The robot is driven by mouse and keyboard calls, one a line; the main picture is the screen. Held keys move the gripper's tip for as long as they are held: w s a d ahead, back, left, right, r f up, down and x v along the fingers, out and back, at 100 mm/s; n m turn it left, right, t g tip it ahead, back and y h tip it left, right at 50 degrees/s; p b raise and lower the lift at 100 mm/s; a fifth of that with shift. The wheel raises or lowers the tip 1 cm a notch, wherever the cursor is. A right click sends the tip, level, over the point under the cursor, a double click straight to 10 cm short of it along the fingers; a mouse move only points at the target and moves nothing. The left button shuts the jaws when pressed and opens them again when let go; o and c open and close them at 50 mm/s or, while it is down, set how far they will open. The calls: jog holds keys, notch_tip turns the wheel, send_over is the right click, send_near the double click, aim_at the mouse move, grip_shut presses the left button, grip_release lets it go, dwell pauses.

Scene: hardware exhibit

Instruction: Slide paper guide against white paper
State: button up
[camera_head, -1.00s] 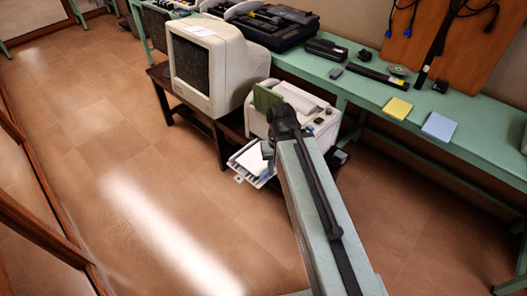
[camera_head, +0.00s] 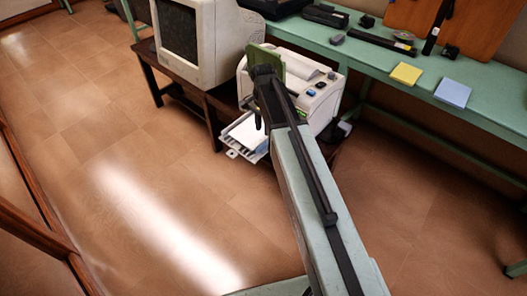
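The paper guide is too small to tell apart in the tray. My arm reaches up from the bottom right. My gripper (camera_head: 258,124) shows as a dark narrow shape in front of the printer, over the tray's paper. Whether its fingers are apart cannot be made out. The arm hides part of the printer's front.
A bulky beige monitor (camera_head: 205,45) stands left of the printer. A green bench (camera_head: 482,80) runs behind, with a yellow pad (camera_head: 405,73), a blue pad (camera_head: 453,92) and dark devices on it. The tiled floor (camera_head: 150,190) at left is open.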

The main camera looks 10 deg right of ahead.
aim_at(264, 145)
jog(key=shift+w, duration=0.1)
notch_tip(264, 145, down, 8)
jog(key=b, duration=0.7)
jog(key=shift+b, duration=0.35)
jog(key=shift+r, duration=0.2)
jog(key=shift+c, duration=0.3)
grip_shut()
